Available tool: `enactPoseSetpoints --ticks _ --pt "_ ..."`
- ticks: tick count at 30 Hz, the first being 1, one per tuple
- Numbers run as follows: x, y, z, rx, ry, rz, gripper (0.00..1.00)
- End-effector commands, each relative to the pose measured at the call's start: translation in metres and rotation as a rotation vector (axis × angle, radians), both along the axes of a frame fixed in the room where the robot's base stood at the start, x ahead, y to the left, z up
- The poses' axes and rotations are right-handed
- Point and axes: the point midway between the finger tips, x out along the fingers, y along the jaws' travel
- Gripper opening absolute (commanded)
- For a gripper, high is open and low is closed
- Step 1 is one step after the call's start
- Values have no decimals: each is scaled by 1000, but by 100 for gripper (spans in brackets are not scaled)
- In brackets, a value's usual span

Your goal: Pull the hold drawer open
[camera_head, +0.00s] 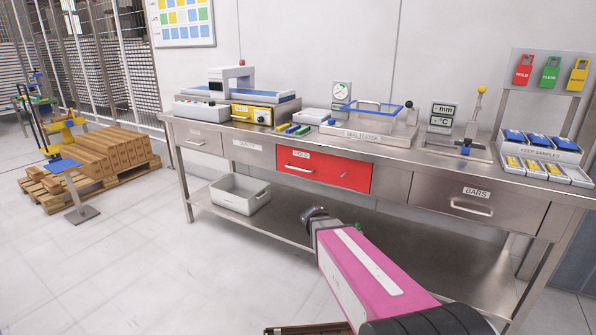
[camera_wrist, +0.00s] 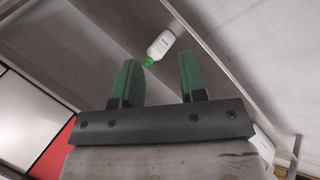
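The hold drawer (camera_head: 350,177) has a red front with a HOLD label and sits in the middle of the steel bench. Its front looks flush with the bench, so it appears closed. Its pale bar handle (camera_head: 299,169) is on the left part of the front. My gripper (camera_wrist: 158,60) is open in the wrist view, with two green fingers apart and nothing between them. In the head view my pink arm ends below the red front, apart from the handle; the fingers are mostly hidden there. A red patch (camera_wrist: 52,152) shows at the wrist view's lower left.
A white bottle with a green cap (camera_wrist: 161,44) lies beyond my fingers in the wrist view. A grey bin (camera_head: 240,194) stands on the bench's lower shelf (camera_head: 285,229). The BARS drawer (camera_head: 475,199) is to the right.

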Motion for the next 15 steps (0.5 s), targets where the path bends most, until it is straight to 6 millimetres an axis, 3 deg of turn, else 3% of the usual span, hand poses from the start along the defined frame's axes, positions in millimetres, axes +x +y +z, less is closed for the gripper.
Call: enactPoseSetpoints --ticks 1,8,15 --pt "25 4 3 -76 -30 33 38" --pt "110 26 40 -418 -189 190 38" --pt "193 87 88 -745 -380 387 38"
